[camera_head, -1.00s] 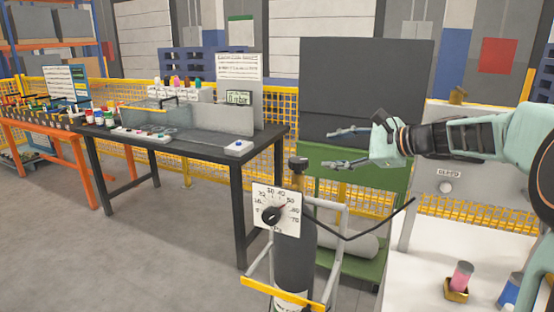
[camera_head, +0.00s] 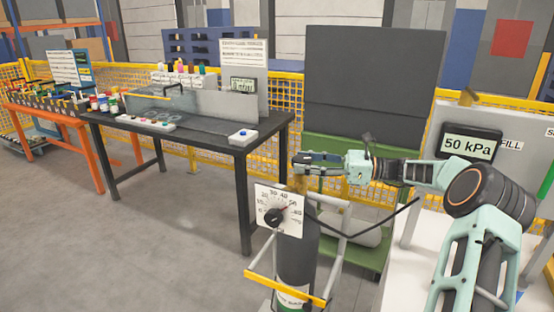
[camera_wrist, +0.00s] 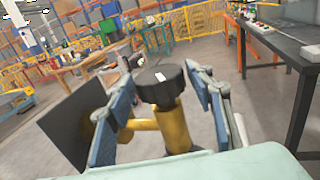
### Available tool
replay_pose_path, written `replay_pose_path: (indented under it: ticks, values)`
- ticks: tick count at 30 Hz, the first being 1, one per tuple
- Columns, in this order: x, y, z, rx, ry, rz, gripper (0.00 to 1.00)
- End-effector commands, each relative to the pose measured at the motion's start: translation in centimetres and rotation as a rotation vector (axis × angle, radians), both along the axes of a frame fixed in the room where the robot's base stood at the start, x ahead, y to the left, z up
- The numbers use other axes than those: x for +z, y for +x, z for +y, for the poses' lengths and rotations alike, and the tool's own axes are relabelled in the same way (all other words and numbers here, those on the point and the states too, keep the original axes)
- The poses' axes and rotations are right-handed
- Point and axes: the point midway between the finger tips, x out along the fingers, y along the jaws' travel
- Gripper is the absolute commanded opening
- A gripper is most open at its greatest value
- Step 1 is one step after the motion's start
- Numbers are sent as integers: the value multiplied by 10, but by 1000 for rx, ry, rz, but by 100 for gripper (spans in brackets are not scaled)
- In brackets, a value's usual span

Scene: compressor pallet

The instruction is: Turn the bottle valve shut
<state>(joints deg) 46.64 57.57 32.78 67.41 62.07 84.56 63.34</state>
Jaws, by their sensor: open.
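The gas bottle (camera_head: 296,262) stands upright in a frame in the head view, with a gauge plate (camera_head: 281,211) in front of it. In the wrist view the valve has a black round knob (camera_wrist: 160,84) with a white mark, on top of a brass body (camera_wrist: 173,128). My gripper (camera_wrist: 170,90) is open, with one blue finger on each side of the knob; I cannot tell whether either finger touches it. In the head view my gripper (camera_head: 300,163) is at the bottle's top and hides the knob.
A dark table (camera_head: 215,146) with a clear bin and a button box stands left of the bottle. A green cart (camera_head: 376,221) with a dark panel is behind it. A display (camera_head: 469,146) reading 50 kPa is at the right. A black hose runs from the bottle.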

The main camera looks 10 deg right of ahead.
Motion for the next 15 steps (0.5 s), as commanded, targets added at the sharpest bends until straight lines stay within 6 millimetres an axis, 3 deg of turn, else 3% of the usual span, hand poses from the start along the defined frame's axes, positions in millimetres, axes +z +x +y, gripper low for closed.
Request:
replay_pose_path:
  ticks: [7, 15]
  values:
    - [0, 12, 40, 3, -2, -3, 48]
    - [0, 19, 58, 0, -2, -3, 48]
